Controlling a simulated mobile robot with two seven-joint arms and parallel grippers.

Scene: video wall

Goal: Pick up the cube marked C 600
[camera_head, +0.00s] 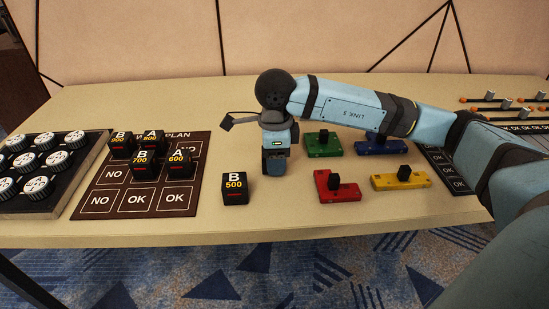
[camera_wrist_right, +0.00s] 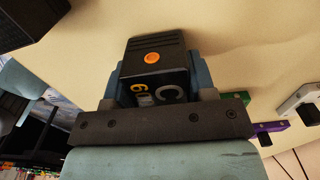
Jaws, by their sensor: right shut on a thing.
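The black cube marked C with 60 visible beside it (camera_wrist_right: 152,88) sits between the two blue-grey fingers of my right gripper (camera_wrist_right: 158,76) in the right wrist view. An orange dot shows on its ribbed face. In the head view my right gripper (camera_head: 273,160) points down over the table, right of the cube marked B 500 (camera_head: 235,188). The cube it holds is mostly hidden there. I cannot tell whether it touches the table. My left gripper is not in view.
Cubes B 900, A 800, B 700 (camera_head: 145,165) and A 600 (camera_head: 177,164) stand on the plan board (camera_head: 100,183) at left. Green (camera_head: 322,145), blue (camera_head: 380,146), red (camera_head: 338,187) and yellow (camera_head: 402,180) blocks lie at right. The knob panel (camera_head: 90,150) is far left.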

